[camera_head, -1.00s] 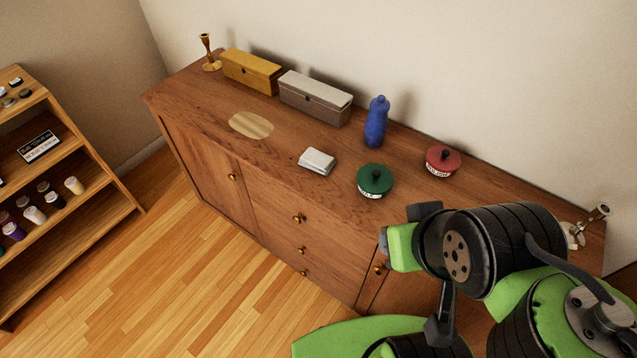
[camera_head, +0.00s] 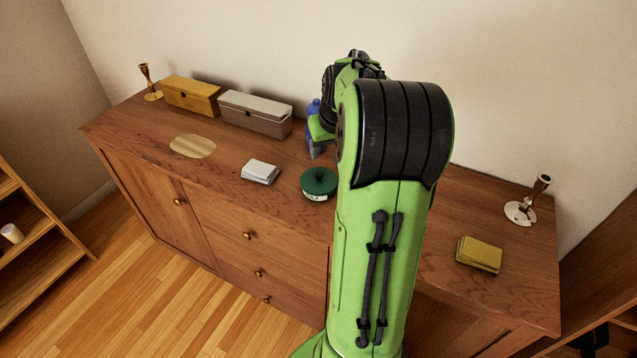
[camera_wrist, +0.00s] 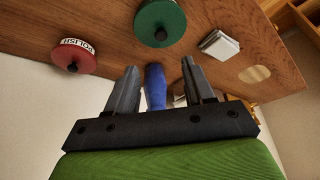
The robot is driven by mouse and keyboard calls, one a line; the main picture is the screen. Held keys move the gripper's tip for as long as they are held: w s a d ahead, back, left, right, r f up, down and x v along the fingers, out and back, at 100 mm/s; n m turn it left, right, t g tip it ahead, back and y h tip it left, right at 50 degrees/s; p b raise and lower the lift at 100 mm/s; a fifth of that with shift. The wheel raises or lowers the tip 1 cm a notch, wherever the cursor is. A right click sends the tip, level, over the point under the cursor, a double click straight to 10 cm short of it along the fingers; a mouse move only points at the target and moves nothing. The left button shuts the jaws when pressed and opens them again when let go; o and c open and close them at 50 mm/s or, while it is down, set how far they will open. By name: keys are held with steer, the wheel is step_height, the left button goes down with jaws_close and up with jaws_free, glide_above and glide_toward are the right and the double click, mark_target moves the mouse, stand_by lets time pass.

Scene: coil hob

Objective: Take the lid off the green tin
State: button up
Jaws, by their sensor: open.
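The green tin (camera_head: 318,187) stands on the wooden sideboard with its dark-knobbed green lid on and a white label on its side. It also shows at the top of the wrist view (camera_wrist: 163,12), beyond my fingertips. My gripper (camera_wrist: 159,63) is open, with nothing held and clear space between it and the tin. In the head view my arm hides much of it; it is up behind the tin, by the blue bottle (camera_head: 314,107). The bottle shows between the fingers in the wrist view (camera_wrist: 154,86); I cannot tell its distance from them.
A red tin labelled POLISH (camera_wrist: 75,60) is near; my arm hides it in the head view. A silvery stack (camera_head: 260,171) lies left of the green tin. Yellow (camera_head: 190,96) and grey (camera_head: 256,115) boxes stand behind. A yellow stack (camera_head: 479,254) and candlestick (camera_head: 523,208) are right.

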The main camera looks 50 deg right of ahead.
mark_target(319, 173)
steer(key=b+x, duration=0.3)
steer(key=x, duration=1)
steer(key=shift+a+r, duration=0.1)
steer(key=shift+r, duration=0.05)
steer(key=shift+c, duration=0.3)
jaws_close()
